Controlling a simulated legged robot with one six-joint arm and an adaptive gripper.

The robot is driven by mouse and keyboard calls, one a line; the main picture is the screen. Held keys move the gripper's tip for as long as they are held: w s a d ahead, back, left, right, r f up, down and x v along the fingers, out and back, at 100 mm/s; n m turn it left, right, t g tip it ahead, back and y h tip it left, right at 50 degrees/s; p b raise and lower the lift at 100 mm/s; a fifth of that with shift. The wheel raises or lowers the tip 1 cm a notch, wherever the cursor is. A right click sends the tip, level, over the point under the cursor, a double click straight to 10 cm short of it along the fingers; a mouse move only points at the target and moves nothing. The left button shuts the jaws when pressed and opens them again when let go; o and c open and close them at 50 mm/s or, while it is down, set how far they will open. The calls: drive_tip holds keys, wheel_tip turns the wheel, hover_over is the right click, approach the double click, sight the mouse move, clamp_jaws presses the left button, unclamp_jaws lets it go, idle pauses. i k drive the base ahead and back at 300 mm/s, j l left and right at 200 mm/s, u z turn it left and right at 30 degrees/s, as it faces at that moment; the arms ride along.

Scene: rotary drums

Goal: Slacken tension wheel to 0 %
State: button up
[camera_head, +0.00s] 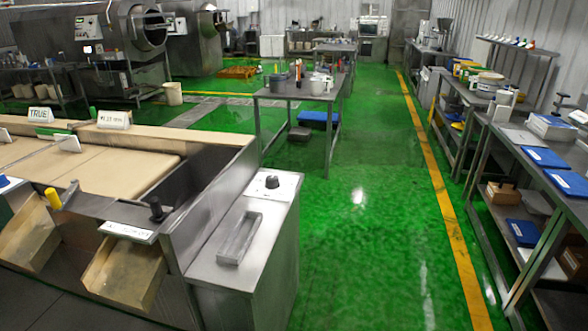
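No part clearly marked as a tension wheel shows. A round black knob (271,182) sits on a white plate on top of the steel cabinet (213,264) in front. A yellow handle (53,198) stands further left on the same machine. I cannot tell which of these, if any, is the tension wheel, and no percent reading is legible. My gripper is not in view.
Tan belts (105,165) carry small signs; one sign (40,114) reads TRUE. A metal tray (240,238) lies on the cabinet. A steel table (300,93) stands beyond. Benches (560,205) line the right side. The green floor (370,235) between is clear, with a yellow line.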

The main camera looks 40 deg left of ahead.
sight(272, 182)
drive_tip(key=i+u, duration=0.35)
drive_tip(key=i, duration=0.4)
drive_tip(key=i+l+u, duration=0.15)
drive_tip(key=i+u, duration=0.2)
drive_tip(key=i, duration=0.35)
drive_tip(key=i+u, duration=0.75)
drive_tip(key=i, duration=0.2)
drive_tip(key=i+l+u, duration=0.2)
drive_tip(key=i+u, duration=0.45)
drive_tip(key=i+l, duration=0.05)
